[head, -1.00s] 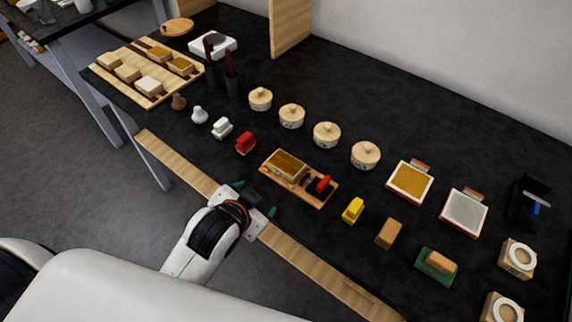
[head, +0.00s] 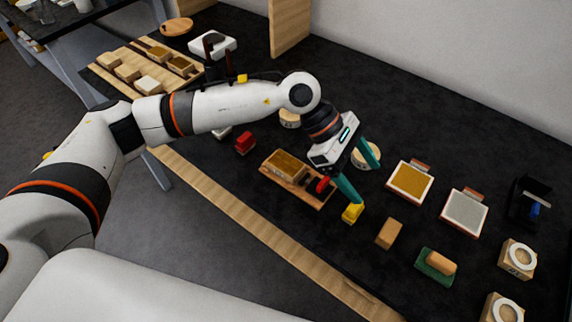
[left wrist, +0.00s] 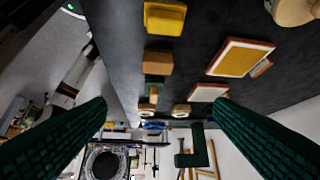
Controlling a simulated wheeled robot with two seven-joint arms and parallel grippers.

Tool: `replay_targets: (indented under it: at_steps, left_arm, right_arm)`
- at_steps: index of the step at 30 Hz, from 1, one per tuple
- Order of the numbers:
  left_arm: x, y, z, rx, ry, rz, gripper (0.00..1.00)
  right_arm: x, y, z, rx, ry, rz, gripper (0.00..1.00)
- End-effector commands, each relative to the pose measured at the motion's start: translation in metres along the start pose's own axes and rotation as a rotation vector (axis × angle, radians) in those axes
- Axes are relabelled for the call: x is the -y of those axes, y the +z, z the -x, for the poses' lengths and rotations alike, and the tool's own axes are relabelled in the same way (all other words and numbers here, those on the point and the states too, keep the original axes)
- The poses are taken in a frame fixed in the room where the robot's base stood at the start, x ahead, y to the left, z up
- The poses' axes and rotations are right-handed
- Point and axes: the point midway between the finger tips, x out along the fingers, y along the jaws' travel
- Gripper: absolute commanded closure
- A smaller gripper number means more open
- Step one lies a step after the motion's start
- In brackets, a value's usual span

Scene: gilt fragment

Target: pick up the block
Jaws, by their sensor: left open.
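A plain tan-brown block (head: 389,233) stands on the black table, right of a yellow block-like piece (head: 352,213). In the left wrist view the brown block (left wrist: 158,63) lies below the yellow piece (left wrist: 164,18). My left gripper (head: 369,185) is open, with nothing between its teal fingers. It hangs above the table, up and left of the brown block in the head view. One fingertip appears close to the yellow piece; I cannot tell whether they touch. Both fingers (left wrist: 161,108) show spread apart in the left wrist view. My right gripper is not in view.
A wooden tray (head: 269,169) with a gold-topped block and a red piece lies left of the gripper. Lidded pots stand behind it. Framed pads (head: 410,182), a green base (head: 432,273) and ringed wooden boxes (head: 517,258) are to the right.

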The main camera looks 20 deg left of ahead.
Motion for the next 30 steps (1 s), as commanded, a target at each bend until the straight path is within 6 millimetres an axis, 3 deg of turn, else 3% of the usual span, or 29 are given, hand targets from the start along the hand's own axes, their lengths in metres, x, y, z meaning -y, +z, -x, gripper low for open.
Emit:
replay_targets:
  at_steps: [1,4,7,10,13,21,30]
  left_arm:
    - [0.013,0.032,0.023,0.183,-0.006,-0.053,0.24]
    - [0.027,0.085,0.069,0.485,0.011,-0.104,0.24]
    - [0.034,0.116,0.108,0.679,0.029,-0.113,0.24]
    - [0.036,0.130,0.129,0.774,0.042,-0.107,0.24]
    - [0.036,0.141,0.128,0.803,0.051,-0.104,0.24]
    - [0.035,0.173,0.096,0.800,0.050,-0.104,0.24]
    - [0.034,0.189,0.076,0.798,0.051,-0.105,0.24]
  right_arm:
    - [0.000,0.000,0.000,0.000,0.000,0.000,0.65]
    - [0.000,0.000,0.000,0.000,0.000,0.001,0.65]
    - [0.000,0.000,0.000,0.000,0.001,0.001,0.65]
    - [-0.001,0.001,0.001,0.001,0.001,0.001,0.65]
    - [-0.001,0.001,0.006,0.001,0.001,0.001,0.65]
    - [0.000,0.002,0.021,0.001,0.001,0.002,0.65]
    - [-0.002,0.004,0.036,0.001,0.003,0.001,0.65]
